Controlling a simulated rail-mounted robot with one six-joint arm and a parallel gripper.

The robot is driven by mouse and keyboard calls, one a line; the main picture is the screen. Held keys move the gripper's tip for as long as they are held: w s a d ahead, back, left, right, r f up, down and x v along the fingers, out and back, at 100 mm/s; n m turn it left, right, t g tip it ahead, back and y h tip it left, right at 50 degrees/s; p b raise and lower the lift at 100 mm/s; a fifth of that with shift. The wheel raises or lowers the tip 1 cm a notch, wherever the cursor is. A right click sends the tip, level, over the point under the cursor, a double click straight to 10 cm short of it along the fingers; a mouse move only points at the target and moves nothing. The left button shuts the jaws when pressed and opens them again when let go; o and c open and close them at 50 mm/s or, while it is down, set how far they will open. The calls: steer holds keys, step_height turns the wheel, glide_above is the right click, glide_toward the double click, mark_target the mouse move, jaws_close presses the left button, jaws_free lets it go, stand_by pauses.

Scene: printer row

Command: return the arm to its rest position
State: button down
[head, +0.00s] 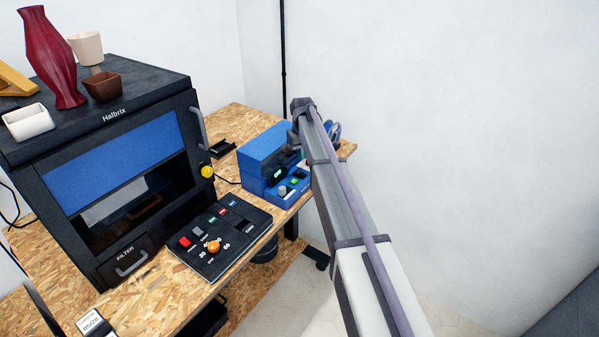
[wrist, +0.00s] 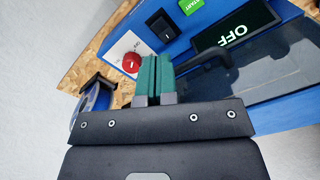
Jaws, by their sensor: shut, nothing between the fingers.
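My gripper (wrist: 153,80) shows in the wrist view with its green fingertips closed together and nothing between them. It is in front of a blue device with a display reading OFF (wrist: 237,27), a green START button (wrist: 196,5), a black rocker switch (wrist: 160,24) and a red knob (wrist: 131,62). I cannot tell whether the fingers touch the device.
A white wall (head: 460,120) is at the right. A spool (wrist: 95,100) is near my gripper.

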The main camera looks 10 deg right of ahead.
steer(key=shift+s, duration=0.15)
steer(key=s+a+f+b, duration=0.2)
steer(key=s+f+b, duration=0.2)
steer(key=s, duration=0.9)
steer(key=s+a+f+m+b, duration=0.1)
steer(key=s+f+b, duration=0.3)
steer(key=s, duration=1)
steer(key=s+a+f+m+b, duration=0.1)
steer(key=s+a+f+b, duration=0.2)
steer(key=s, duration=1)
steer(key=shift+s+a+f+b, duration=0.2)
steer(key=shift+a+f+b, duration=0.2)
steer(key=shift+a, duration=0.05)
